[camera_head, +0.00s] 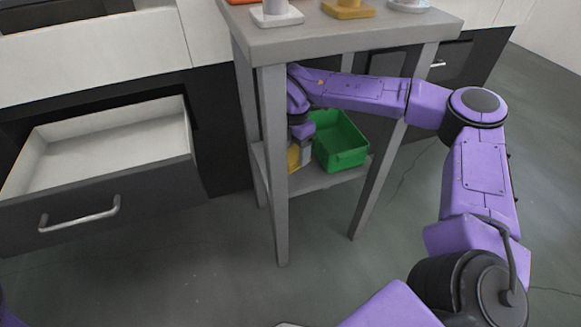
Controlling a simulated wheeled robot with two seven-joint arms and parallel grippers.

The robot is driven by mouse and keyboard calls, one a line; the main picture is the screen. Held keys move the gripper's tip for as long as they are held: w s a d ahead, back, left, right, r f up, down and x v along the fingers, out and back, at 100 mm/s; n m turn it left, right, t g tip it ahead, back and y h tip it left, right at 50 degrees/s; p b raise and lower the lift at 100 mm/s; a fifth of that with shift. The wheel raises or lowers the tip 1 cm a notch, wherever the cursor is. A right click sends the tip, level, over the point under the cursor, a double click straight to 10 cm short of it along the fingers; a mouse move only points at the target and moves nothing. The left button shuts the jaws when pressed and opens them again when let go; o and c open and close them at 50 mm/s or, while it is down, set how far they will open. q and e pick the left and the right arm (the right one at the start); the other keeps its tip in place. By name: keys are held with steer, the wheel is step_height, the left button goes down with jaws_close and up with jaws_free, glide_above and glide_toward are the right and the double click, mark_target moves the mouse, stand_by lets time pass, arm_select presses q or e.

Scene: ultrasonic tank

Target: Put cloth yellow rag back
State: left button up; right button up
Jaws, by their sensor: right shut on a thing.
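The yellow rag (293,158) shows as a small yellow patch at the lower shelf of the grey table, left of a green bin (345,158). A front table leg hides part of it. My right arm reaches in under the tabletop. My right gripper (302,156) is at the yellow rag, shut on it, beside the bin's left side. The fingertips are small and partly hidden, and I cannot tell whether the rag touches the shelf. My left gripper is not in view.
The grey table (350,40) has legs close to my right forearm and a lower shelf (318,181). Several objects stand on top, including a yellow-based one (348,10). An open, empty drawer (110,150) juts out at left. The floor in front is clear.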

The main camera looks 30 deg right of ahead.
steer(key=shift+f+b, duration=0.9)
steer(key=shift+f, duration=1.95)
steer(key=o, duration=0.9)
steer(key=shift+o, duration=0.2)
steer(key=shift+r, duration=0.1)
step_height(320, 180, up, 8)
steer(key=p, duration=0.3)
steer(key=shift+f, duration=0.2)
